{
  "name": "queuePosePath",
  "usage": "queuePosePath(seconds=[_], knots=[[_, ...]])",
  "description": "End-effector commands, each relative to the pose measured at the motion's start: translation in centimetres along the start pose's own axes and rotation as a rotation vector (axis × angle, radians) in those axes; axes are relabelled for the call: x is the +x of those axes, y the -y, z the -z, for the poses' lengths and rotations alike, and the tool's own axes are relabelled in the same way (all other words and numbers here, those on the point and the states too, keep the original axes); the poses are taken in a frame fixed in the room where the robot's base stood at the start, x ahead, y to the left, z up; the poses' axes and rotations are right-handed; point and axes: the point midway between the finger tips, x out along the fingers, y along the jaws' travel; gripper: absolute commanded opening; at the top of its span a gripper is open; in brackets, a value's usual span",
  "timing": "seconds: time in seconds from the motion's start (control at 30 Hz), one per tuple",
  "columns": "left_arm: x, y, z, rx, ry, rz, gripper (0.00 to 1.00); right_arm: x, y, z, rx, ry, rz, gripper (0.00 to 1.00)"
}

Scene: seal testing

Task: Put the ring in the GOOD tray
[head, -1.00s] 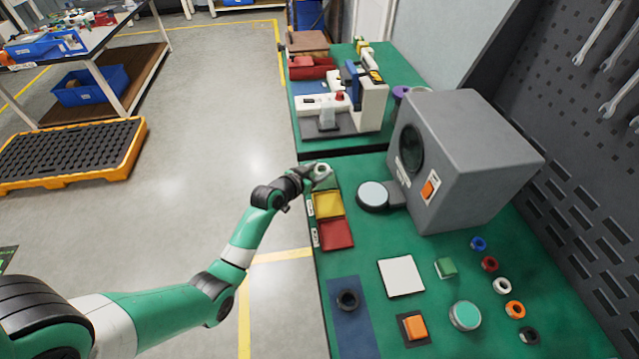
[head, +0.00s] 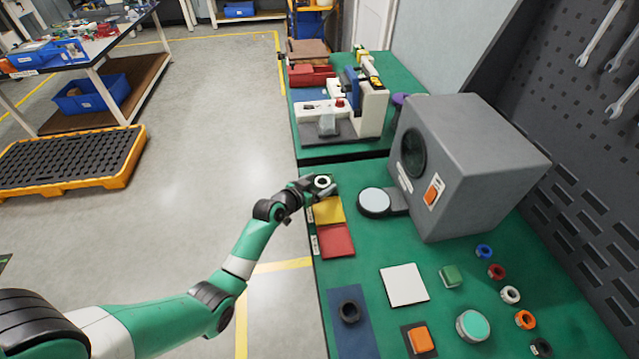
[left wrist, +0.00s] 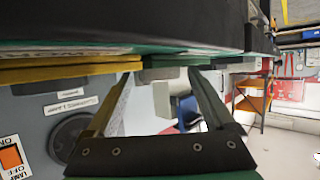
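My left gripper (head: 323,185) is at the far left edge of the green table, over the place just beyond the yellow tray (head: 328,210). A white ring (head: 322,181) with a dark hole shows between its fingers and appears held. In the left wrist view the two fingers (left wrist: 160,72) stand apart, and the ring cannot be clearly made out between them. A green edge (left wrist: 183,59) shows beyond the tips, beside a yellow one. The GOOD tray is mostly hidden by the gripper. My right gripper is not in view.
A red tray (head: 336,241) lies nearer than the yellow one. A round pale plate (head: 374,202) and a grey box (head: 470,165) stand to the right. A black ring (head: 349,312) lies on a blue mat. Several coloured rings line the right side.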

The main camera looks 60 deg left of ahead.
Motion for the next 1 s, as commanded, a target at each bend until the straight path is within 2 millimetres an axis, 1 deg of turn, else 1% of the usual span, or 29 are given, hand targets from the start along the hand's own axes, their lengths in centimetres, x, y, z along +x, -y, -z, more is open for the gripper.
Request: queuePosePath(seconds=[0.23, 0.3, 0.33, 0.47, 0.6, 0.73, 0.8, 0.87, 1.0], knots=[[-0.1, 0.0, 0.1, 0.0, 0.0, 0.0, 0.87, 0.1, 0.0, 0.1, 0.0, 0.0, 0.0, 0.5], [-0.3, 0.0, 0.6, 0.0, 0.0, 0.0, 0.87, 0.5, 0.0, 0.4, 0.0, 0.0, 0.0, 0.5], [-0.7, 0.0, 0.5, 0.0, 0.001, 0.0, 0.87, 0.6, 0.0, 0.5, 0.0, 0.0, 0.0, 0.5], [-3.1, 0.1, 0.7, -0.001, 0.001, 0.001, 0.87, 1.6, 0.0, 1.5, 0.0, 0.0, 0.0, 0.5], [-6.8, 0.0, 0.8, -0.001, 0.001, 0.002, 0.87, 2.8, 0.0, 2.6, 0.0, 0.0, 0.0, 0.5], [-9.7, 0.0, 0.6, -0.001, 0.001, 0.001, 0.87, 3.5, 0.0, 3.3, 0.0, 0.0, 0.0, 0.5], [-10.8, 0.1, 0.5, -0.001, 0.001, 0.002, 0.87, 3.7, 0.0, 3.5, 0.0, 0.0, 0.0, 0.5], [-11.5, 0.1, 0.4, -0.002, 0.001, 0.001, 0.87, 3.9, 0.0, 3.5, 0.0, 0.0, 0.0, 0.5], [-12.2, 0.0, 0.3, -0.001, 0.0, 0.0, 0.87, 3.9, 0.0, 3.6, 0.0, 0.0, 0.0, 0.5]])
